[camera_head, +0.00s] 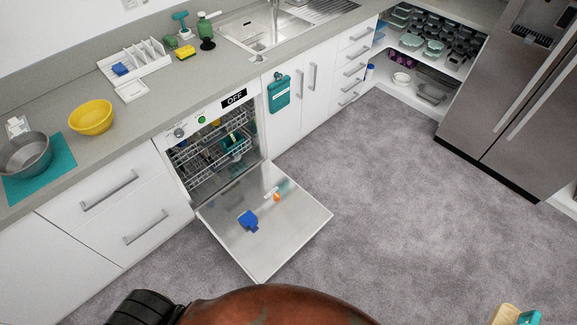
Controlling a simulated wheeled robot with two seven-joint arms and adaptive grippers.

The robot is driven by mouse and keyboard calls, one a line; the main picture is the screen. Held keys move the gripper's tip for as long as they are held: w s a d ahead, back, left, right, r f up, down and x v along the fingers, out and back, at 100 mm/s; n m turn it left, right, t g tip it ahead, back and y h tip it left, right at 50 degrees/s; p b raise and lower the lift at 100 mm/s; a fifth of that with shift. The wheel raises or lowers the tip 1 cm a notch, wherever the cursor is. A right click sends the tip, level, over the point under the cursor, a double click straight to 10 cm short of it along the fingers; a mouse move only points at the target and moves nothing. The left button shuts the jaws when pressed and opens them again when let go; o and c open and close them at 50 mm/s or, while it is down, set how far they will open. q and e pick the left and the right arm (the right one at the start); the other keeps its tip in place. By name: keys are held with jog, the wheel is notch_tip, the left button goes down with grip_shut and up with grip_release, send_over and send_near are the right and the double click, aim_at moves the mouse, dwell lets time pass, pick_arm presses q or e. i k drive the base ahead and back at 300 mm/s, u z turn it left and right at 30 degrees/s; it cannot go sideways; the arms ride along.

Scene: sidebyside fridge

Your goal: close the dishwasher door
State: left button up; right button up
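The dishwasher (215,150) is built in under the counter left of the middle. Its door (285,235) is folded fully down in front of it, roughly flat above the carpet. The inner side of the door faces up. A blue piece (248,220), a small orange piece (277,197) and a small pale piece (271,192) show on it. The racks (205,165) are inside the tub and hold some dishes. A label on the front panel (234,98) reads OFF. Neither of my grippers can be made out in the head view.
Drawers (110,205) stand left of the dishwasher; white cupboards (300,90) and a steel fridge (515,110) stand to the right. Grey carpet (400,220) right of the door is clear. A rounded brown shape (275,308) and a black ribbed one (145,307), both unclear, fill the bottom edge.

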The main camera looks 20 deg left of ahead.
aim_at(285, 225)
jog(key=u, duration=1.9)
jog(key=i, duration=0.35)
jog(key=z, duration=0.8)
